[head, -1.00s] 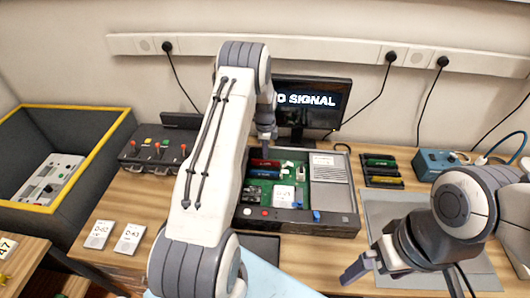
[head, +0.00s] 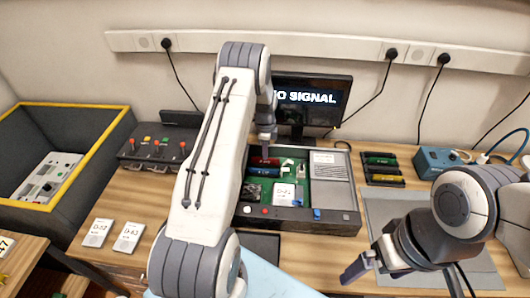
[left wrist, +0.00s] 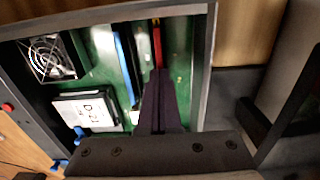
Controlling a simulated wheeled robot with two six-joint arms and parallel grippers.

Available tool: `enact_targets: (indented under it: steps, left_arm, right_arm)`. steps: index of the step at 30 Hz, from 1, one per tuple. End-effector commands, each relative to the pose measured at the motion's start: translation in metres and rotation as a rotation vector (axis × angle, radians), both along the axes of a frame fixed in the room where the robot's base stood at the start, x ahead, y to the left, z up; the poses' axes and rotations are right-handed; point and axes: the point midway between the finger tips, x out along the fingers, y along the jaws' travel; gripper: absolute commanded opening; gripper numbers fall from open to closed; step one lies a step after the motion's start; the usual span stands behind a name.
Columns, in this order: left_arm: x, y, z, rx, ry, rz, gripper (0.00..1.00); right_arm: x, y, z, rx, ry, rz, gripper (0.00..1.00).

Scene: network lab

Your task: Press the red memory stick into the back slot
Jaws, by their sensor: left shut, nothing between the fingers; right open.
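The red memory stick (head: 262,162) stands in the back slot area of the green board in the open grey case (head: 335,226). It also shows edge-on in the left wrist view (left wrist: 157,45). A blue stick (head: 263,173) stands parallel in front of it. My left gripper (head: 265,152) is shut and empty, pointing down at the red stick. In the left wrist view its fingertips (left wrist: 158,74) meet the stick's top edge or hover just over it; I cannot tell which. The stick's lower edge and slot are hidden. My right gripper (head: 358,268) is open, over the front right of the table.
A monitor (head: 310,97) reading "NO SIGNAL" stands behind the case. A dark tray with green and yellow sticks (head: 383,181) and a blue box (head: 437,160) are to the right. A switch box (head: 155,150) and two white cards (head: 129,237) are to the left.

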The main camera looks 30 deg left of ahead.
Motion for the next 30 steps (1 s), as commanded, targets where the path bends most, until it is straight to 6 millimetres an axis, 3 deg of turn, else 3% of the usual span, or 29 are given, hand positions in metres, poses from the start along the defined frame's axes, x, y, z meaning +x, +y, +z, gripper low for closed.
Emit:
enact_targets:
  steps: [17, 30]
  left_arm:
    - [0.0, 0.0, -0.008, 0.0, 0.001, 0.0, 0.0]
    - [0.0, 0.0, 0.023, 0.0, 0.001, 0.0, 0.0]
  right_arm:
    - [0.0, 0.0, -0.005, 0.0, 0.0, 0.0, 1.0]
    - [0.0, 0.0, 0.015, 0.0, 0.0, 0.0, 1.0]
